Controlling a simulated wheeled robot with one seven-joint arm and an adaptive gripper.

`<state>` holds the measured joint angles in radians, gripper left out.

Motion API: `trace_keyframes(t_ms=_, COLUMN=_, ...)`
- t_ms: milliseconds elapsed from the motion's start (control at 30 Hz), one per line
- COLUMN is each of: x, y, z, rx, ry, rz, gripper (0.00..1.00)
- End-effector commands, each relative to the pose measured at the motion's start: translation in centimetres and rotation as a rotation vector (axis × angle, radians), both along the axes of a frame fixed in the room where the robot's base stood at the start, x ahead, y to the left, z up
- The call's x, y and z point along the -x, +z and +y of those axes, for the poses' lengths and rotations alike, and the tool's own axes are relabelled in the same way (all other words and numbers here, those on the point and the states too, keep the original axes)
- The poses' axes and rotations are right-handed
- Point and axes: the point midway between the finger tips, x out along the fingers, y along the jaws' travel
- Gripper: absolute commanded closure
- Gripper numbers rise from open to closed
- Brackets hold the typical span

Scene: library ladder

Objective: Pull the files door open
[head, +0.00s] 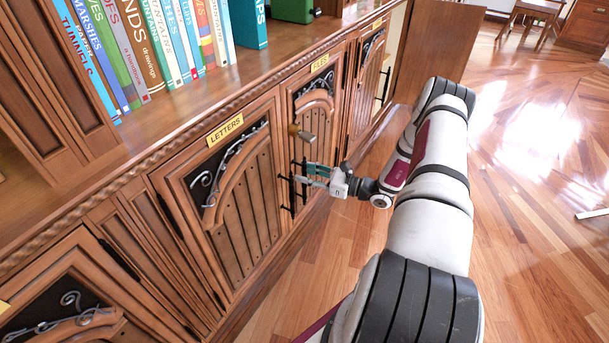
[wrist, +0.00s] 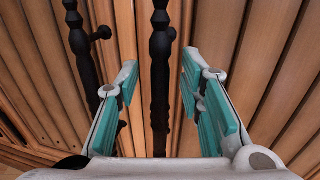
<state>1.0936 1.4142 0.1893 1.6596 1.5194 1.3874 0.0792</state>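The files door (head: 318,125) is the cabinet door under the yellow FILES label (head: 320,62); it looks shut. Two upright black bar handles stand side by side near the seam with the letters door. The right one, apparently the files door's handle (head: 304,185), is by my gripper (head: 309,174). In the wrist view, this handle (wrist: 160,60) runs between the two teal-padded fingers of my gripper (wrist: 158,72). The fingers are open, with a gap on each side of the bar. The other handle (wrist: 80,60) lies left, outside the left finger.
The letters door (head: 235,195) is left of the files door. A knob-like latch (head: 301,133) sticks out above the handles. Books (head: 150,45) and a green box (head: 293,10) stand on the top. Another panel (head: 435,45) juts out farther along.

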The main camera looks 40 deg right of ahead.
Motion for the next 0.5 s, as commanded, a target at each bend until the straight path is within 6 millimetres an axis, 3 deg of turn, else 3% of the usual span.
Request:
trace_keyframes(t_ms=367, x=-0.63, y=0.02, z=0.39, rx=0.001, ry=0.0, rz=0.001, gripper=0.65)
trace_keyframes(t_ms=400, x=-0.63, y=0.03, z=0.38, rx=0.001, ry=0.0, rz=0.001, gripper=0.68)
trace_keyframes(t_ms=500, x=-0.62, y=0.03, z=0.39, rx=0.001, ry=0.0, rz=0.001, gripper=0.9)
